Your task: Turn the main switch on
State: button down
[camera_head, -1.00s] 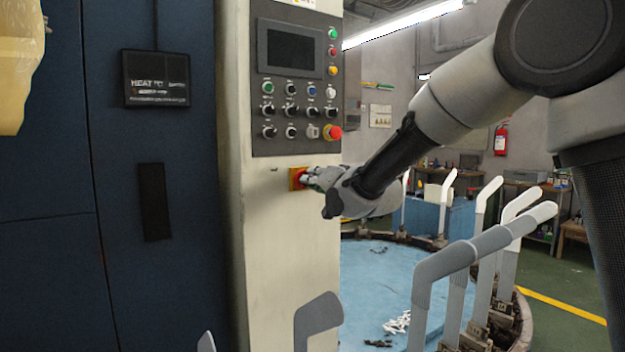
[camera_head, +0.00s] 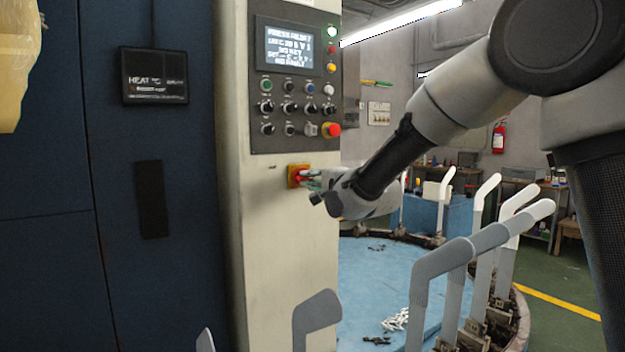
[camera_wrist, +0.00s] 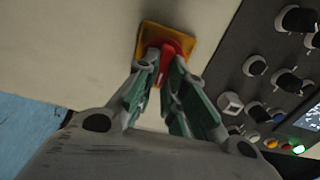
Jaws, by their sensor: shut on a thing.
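The main switch (camera_head: 297,176) is a red rotary handle on a yellow plate, low on the cream cabinet. In the wrist view the red handle (camera_wrist: 168,58) sits between the fingertips. My gripper (camera_head: 313,180) is at the switch from the right; its green-padded fingers (camera_wrist: 160,72) are shut on the red handle. The fingers hide part of the handle. The screen (camera_head: 289,46) above is lit with white text, and a green lamp (camera_head: 332,31) beside it glows.
The control panel (camera_head: 290,142) with several knobs and a red emergency button (camera_head: 332,130) is just above my gripper. White sock forms (camera_head: 488,200) stand around a blue round platform (camera_head: 375,275) at the lower right. A dark blue cabinet (camera_head: 190,220) is at left.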

jog(key=shift+f+m, duration=0.15)
jog(key=shift+m, duration=0.15)
jog(key=c, duration=1.5)
grip_release()
jog(key=v, duration=1.2)
